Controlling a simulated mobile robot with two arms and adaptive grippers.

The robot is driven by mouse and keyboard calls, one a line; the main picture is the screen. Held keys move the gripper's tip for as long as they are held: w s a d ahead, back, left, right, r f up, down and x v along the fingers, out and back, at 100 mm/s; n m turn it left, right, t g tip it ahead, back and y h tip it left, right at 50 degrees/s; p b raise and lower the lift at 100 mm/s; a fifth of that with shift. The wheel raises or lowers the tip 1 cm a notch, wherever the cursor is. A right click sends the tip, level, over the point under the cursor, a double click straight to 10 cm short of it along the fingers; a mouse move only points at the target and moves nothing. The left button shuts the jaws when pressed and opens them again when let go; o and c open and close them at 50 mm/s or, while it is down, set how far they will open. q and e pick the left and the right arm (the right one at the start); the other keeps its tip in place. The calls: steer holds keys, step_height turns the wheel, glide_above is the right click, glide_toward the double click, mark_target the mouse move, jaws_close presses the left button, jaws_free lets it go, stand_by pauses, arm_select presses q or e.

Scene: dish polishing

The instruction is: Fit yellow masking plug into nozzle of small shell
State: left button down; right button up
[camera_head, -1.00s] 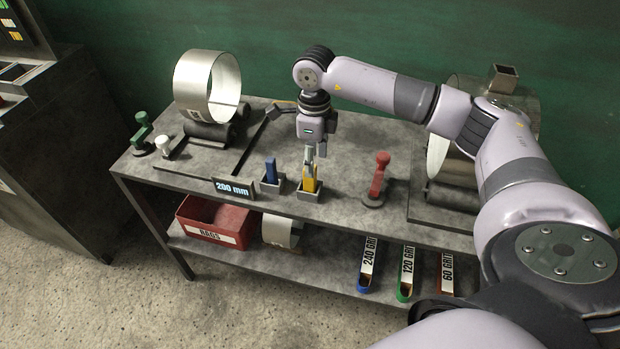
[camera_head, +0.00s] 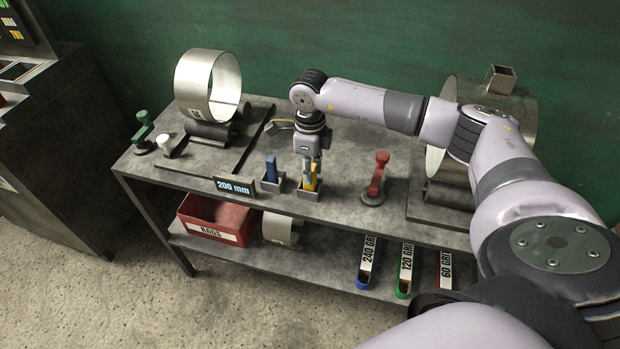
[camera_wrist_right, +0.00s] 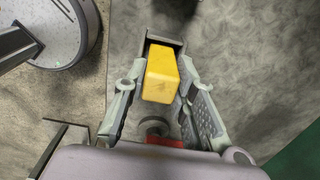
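The yellow masking plug (camera_head: 311,183) stands upright in a small grey holder (camera_head: 309,195) near the table's front edge. It also shows in the right wrist view (camera_wrist_right: 160,76). My right gripper (camera_wrist_right: 162,88) points down over it, with one finger on each side of the plug. The fingers look open, with narrow gaps beside the plug. In the head view the right gripper (camera_head: 313,171) partly hides the plug. The smaller metal shell (camera_head: 208,88) rests on rollers at the back left, behind the 200 mm sign. I cannot make out its nozzle. My left gripper is not in view.
A blue plug (camera_head: 271,168) stands in a holder just left of the yellow one. A red clamp (camera_head: 376,178) stands to the right. A larger shell (camera_head: 520,104) with a square nozzle (camera_head: 500,79) is at the right, behind my arm. Green and white clamps stand at the left.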

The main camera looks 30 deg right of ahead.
jaws_close()
steer(key=shift+r, duration=0.15)
